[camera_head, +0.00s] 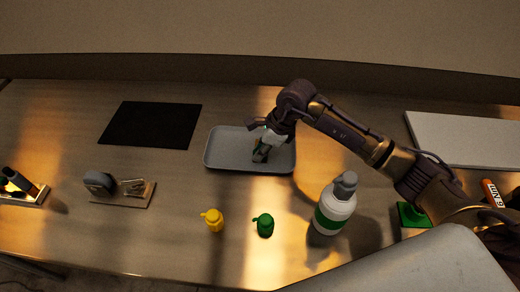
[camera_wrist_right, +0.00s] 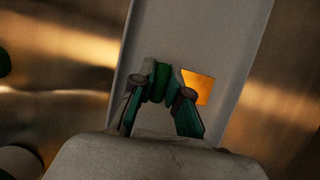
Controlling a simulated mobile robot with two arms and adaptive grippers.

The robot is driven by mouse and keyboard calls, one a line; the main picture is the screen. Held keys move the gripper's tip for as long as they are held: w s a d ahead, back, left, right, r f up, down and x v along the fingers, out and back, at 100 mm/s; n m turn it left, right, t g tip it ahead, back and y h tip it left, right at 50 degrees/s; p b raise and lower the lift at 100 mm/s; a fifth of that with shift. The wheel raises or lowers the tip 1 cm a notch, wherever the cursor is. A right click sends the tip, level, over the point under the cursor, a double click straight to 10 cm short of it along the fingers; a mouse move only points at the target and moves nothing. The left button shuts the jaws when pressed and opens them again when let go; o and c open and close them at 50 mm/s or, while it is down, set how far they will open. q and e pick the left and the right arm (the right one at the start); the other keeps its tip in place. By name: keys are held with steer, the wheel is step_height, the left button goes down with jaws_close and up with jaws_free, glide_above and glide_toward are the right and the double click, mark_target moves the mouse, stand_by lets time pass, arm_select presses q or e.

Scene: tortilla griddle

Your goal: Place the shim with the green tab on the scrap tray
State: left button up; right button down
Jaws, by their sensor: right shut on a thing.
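The scrap tray, a grey shallow tray with a raised rim (camera_head: 222,160), lies in the middle of the table; its pale floor (camera_wrist_right: 215,30) fills the middle of the right wrist view. My right gripper (camera_head: 268,141) is over the tray, pointing down. Its jaws (camera_wrist_right: 161,88) are shut on a small piece with a green part, which I take as the shim's green tab (camera_wrist_right: 161,82). The rest of the shim is mostly hidden by the fingers, and I cannot tell whether it touches the tray. My left gripper is not in view.
A black mat (camera_head: 152,124) lies left, a white board (camera_head: 465,140) right. A small stand (camera_head: 135,200) is at left.

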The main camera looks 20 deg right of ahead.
steer(key=shift+f, duration=0.2)
steer(key=c, duration=1.2)
jaws_free()
steer(key=shift+r, duration=0.1)
steer(key=shift+o, duration=0.2)
steer(key=shift+r, duration=0.1)
steer(key=shift+r, duration=0.2)
steer(key=b+v, duration=0.3)
steer(key=v, duration=0.8)
steer(key=shift+d+r, duration=0.25)
steer(key=shift+r, duration=0.05)
steer(key=shift+r, duration=0.1)
